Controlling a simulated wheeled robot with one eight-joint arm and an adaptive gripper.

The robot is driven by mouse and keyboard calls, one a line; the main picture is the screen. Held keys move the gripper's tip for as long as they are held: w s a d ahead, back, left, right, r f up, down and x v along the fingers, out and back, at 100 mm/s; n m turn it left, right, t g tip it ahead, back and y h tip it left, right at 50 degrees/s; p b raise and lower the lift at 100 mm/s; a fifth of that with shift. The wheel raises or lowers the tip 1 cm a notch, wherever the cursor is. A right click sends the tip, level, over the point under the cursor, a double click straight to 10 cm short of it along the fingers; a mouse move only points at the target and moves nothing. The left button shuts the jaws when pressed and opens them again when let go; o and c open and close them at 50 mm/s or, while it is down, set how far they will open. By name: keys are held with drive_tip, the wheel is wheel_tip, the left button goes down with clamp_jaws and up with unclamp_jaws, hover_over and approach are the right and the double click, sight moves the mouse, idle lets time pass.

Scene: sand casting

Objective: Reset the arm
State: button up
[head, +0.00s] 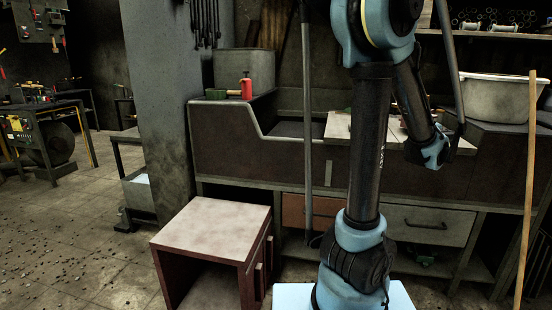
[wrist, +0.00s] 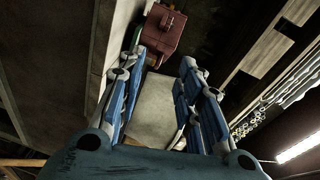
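My arm rises through the middle of the head view, bends at the top and comes down on the right, above the workbench (head: 245,150). Its blue lower end shows there, but I cannot make out the fingers in that view. In the wrist view my gripper (wrist: 162,68) has its two blue fingers spread apart. No object is held between them. A pale grey surface shows behind the gap, with a dark red boxy thing (wrist: 163,30) beyond the fingertips.
A small cabinet (head: 215,222) stands left of my base. The bench carries a red bottle (head: 246,88) and a white basin (head: 495,98). A wooden pole (head: 527,190) stands at the right; a dark pole (head: 308,130) is close left of my arm. Open floor (head: 75,235) lies left.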

drive_tip(key=s+a+f+n+g+y, duration=0.1)
drive_tip(key=a+f+n+g+y, duration=0.25)
drive_tip(key=a, duration=0.95)
drive_tip(key=a+f+n+y, duration=0.35)
drive_tip(key=a+n, duration=0.25)
drive_tip(key=a, duration=0.7)
drive_tip(key=s+a+f+n+g+y, duration=0.2)
drive_tip(key=s+a+f+n+g, duration=0.3)
drive_tip(key=s+a, duration=0.5)
drive_tip(key=s+a+f+n+g+h, duration=0.1)
drive_tip(key=s+f+n+g, duration=0.1)
drive_tip(key=s+f, duration=0.3)
drive_tip(key=s+a+f+n+g+h, duration=0.2)
drive_tip(key=s+f+n+g, duration=0.1)
drive_tip(key=s, duration=0.9)
wheel_tip(320, 180, down, 3)
drive_tip(key=shift+s+r+n, duration=0.15)
drive_tip(key=shift+s+n, duration=0.2)
drive_tip(key=shift+n, duration=0.1)
drive_tip(key=shift+w, duration=0.1)
drive_tip(key=shift+w+f, duration=0.2)
drive_tip(key=shift+w, duration=0.15)
